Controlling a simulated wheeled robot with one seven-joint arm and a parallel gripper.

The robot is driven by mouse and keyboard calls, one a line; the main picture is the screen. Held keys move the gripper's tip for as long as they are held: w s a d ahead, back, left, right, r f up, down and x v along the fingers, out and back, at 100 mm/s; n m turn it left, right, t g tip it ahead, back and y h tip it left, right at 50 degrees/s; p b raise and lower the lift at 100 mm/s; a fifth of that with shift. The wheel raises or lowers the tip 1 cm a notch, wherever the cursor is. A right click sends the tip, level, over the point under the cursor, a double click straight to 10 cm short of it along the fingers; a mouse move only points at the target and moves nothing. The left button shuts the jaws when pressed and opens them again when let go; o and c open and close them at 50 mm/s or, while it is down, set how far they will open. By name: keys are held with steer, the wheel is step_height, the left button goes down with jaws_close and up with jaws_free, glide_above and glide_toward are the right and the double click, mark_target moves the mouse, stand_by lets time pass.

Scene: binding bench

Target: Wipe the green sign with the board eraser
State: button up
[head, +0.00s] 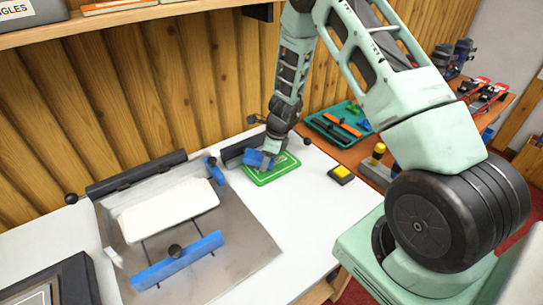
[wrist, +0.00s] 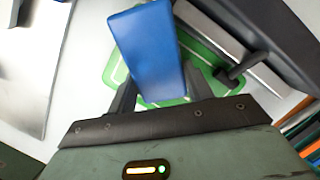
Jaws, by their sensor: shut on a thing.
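The green sign (head: 286,169) lies flat on the white bench top, with pale lines on its face. My gripper (head: 270,154) is above it, shut on the blue board eraser (head: 255,159). In the wrist view, the eraser (wrist: 152,48) is a blue block between the two dark fingers, tilted across the sign (wrist: 117,68). It covers the middle of the sign. I cannot tell whether the eraser touches the sign's face.
A dark bar with a metal strip and black knob (wrist: 232,74) stands close beside the sign. A grey metal plate (head: 235,245) with blue clamps lies to the left. A yellow-topped block (head: 342,173) sits to the right. A teal tray (head: 325,127) is farther back.

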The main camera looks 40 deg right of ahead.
mark_target(251, 173)
steer(key=shift+s+a+f, duration=0.1)
steer(key=shift+s+a, duration=0.05)
steer(key=shift+a, duration=2.5)
steer(key=shift+d, duration=0.1)
steer(key=shift+r+p, duration=0.4)
steer(key=shift+p, duration=0.05)
step_height(251, 173, up, 6)
steer(key=p, duration=0.5)
steer(key=shift+d+f, duration=0.1)
steer(key=shift+f, duration=0.15)
step_height(251, 173, up, 3)
steer(key=p, duration=0.3)
